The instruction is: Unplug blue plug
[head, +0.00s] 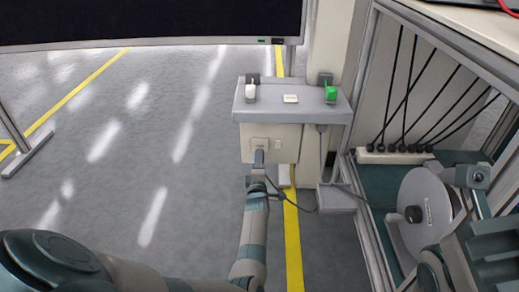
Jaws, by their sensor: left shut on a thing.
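A grey box (285,141) with a wider ledge on top stands against the post in the middle of the head view. My left gripper (259,158) reaches up to the front face of this box, at a socket plate (267,143). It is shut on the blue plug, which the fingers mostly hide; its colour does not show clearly. I cannot tell whether the plug is seated in the socket. A dark cable (300,208) runs from near the gripper toward the lower right. My right gripper's fingers do not show.
A white-topped item (251,90) and a green-topped item (331,93) stand on the ledge. To the right is a frame with a reel (420,213) and a row of black plugs with cables (400,148). The floor at the left (120,190) is clear.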

